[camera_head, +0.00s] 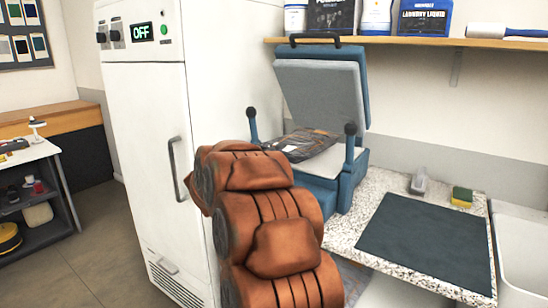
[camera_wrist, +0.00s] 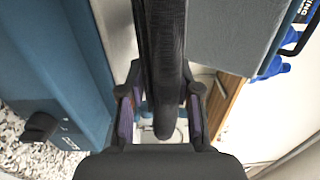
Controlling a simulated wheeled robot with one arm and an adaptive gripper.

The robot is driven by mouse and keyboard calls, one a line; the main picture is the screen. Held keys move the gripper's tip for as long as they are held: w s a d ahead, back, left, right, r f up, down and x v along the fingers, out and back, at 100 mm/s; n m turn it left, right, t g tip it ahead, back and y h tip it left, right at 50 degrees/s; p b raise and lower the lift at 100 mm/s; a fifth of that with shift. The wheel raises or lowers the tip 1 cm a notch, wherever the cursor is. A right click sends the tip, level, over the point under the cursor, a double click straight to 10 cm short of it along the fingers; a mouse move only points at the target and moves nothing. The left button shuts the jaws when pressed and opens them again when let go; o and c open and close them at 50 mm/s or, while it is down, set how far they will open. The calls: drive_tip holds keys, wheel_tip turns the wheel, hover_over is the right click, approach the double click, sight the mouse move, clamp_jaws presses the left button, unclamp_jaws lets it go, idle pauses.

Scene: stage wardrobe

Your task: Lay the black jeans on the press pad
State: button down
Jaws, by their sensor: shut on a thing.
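The black jeans (camera_head: 306,144) show in the head view as a dark folded bundle at the blue press (camera_head: 347,180), over its lower part below the raised lid. I cannot tell whether they touch the pad, which is mostly hidden. In the wrist view my gripper (camera_wrist: 161,108) is shut on the jeans (camera_wrist: 165,55); the dark cloth runs between its two fingers. The press's blue body (camera_wrist: 60,65) is on the left there and its grey lid padding (camera_wrist: 225,35) on the right. My arm hides the gripper in the head view.
The press lid (camera_head: 322,92) stands open. A speckled counter (camera_head: 372,218) with a dark mat (camera_head: 428,240) and a sponge (camera_head: 462,197) is at right. A white cabinet (camera_head: 150,130) stands left of the press. A wooden shelf (camera_head: 420,42) with bottles hangs above.

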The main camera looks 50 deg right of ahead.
sight(291, 147)
drive_tip(key=shift+w+d+r+p, duration=0.1)
drive_tip(key=shift+d+p, duration=0.4)
drive_tip(key=shift+d, duration=2.9)
drive_tip(key=shift+d+f+b, duration=0.1)
drive_tip(key=shift+f+b, duration=1.7)
drive_tip(key=shift+f, duration=0.3)
